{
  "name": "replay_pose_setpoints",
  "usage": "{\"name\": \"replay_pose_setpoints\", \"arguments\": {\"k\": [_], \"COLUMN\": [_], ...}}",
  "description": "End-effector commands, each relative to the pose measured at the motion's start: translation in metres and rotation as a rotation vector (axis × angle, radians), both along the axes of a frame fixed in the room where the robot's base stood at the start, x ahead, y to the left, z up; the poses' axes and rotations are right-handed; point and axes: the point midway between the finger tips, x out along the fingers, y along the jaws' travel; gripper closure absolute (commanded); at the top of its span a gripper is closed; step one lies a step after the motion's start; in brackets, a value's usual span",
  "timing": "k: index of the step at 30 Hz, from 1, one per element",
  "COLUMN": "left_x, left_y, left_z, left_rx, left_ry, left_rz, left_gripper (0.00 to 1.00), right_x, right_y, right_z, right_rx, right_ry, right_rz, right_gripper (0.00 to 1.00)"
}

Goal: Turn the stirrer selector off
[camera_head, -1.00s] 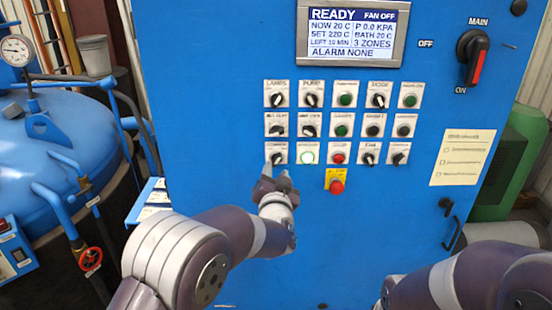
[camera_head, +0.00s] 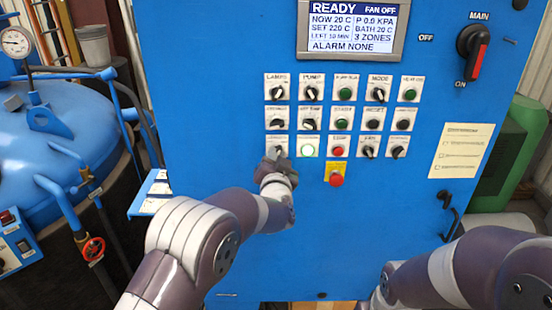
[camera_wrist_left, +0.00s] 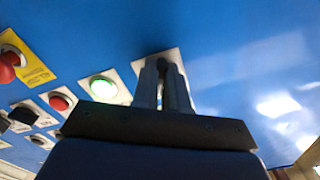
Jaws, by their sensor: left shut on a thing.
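The blue control panel (camera_head: 230,180) faces me with rows of knobs and buttons. My left gripper (camera_head: 277,156) is at the leftmost knob of the bottom row, the stirrer selector (camera_head: 278,141), whose label is too blurred to read for sure. In the left wrist view the gripper (camera_wrist_left: 165,75) is shut on this dark knob (camera_wrist_left: 166,60), over its pale plate. The fingers hide most of the knob, so I cannot tell which way it points. My right gripper is out of view; only my right arm shows at the lower right.
A lit green-white button (camera_head: 308,150) is just right of the held knob. A red button (camera_head: 339,152) and a red emergency stop (camera_head: 336,180) on yellow are farther right. The display (camera_head: 351,30) reads READY, FAN OFF, ALARM NONE. A red-handled MAIN switch (camera_head: 473,54) is at upper right.

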Motion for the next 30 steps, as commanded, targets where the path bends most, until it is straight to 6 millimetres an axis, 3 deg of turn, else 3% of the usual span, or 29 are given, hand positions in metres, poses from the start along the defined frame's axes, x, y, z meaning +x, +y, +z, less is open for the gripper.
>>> {"name": "replay_pose_setpoints", "arguments": {"k": [11, 30], "left_x": [0.0, 0.0], "left_y": [-0.001, -0.003], "left_z": [-0.005, -0.004], "left_rx": [-0.177, -0.762], "left_ry": [-0.003, -0.003], "left_rz": [-0.001, -0.001], "left_gripper": [1.0, 1.0], "right_x": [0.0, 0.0], "right_y": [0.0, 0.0], "right_z": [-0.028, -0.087], "right_rx": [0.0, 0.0], "right_ry": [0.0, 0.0], "right_rz": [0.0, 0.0], "right_gripper": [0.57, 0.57]}}
